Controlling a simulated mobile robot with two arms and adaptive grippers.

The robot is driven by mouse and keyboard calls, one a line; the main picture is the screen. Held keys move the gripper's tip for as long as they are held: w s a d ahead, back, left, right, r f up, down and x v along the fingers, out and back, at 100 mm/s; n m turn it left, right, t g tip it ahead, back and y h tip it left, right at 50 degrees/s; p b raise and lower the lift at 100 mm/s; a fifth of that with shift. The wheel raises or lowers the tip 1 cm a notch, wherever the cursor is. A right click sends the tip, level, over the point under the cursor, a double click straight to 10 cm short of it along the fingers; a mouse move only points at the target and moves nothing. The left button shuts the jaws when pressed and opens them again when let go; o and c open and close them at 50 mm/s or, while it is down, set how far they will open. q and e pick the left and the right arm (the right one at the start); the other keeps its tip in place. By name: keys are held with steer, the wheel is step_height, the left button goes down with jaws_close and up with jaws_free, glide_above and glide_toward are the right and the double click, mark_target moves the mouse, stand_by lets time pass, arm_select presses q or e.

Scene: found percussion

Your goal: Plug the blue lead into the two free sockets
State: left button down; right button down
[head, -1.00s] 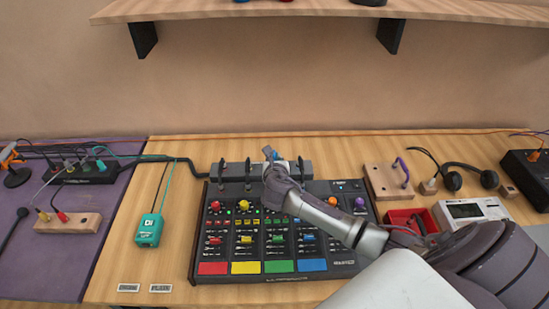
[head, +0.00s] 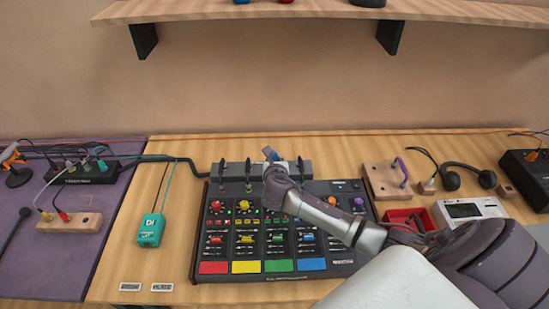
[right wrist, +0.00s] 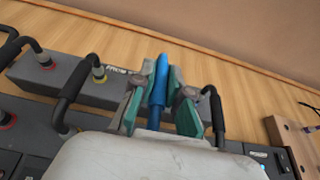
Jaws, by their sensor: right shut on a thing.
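My right gripper (head: 271,157) is over the grey socket strip (head: 206,174) at the back of the mixer (head: 206,240). In the right wrist view its green-padded fingers (right wrist: 157,100) are shut on a blue plug (right wrist: 161,75) of the blue lead, which stands up between them. A darker blue length runs down below the fingers behind my gripper's housing. The plug's lower end and any socket under it are hidden, so I cannot tell whether it is seated. The lead's other end is not visible. The left gripper is not in view.
Black leads (right wrist: 75,90) arch up from the strip on both sides of my gripper. A teal box (head: 150,230) stands left of the mixer. A wooden block (head: 382,184), headphones (head: 453,180) and a red tray (head: 398,216) lie to the right. A shelf (head: 250,12) hangs above.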

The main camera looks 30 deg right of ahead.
stand_by(0.7)
steer(key=shift+p, duration=0.35)
steer(key=shift+f+b, duration=0.55)
steer(key=shift+f, duration=0.7)
steer(key=shift+f, duration=0.3)
steer(key=c, duration=1.1)
jaws_free()
steer(key=shift+f, duration=0.1)
steer(key=shift+s, duration=0.1)
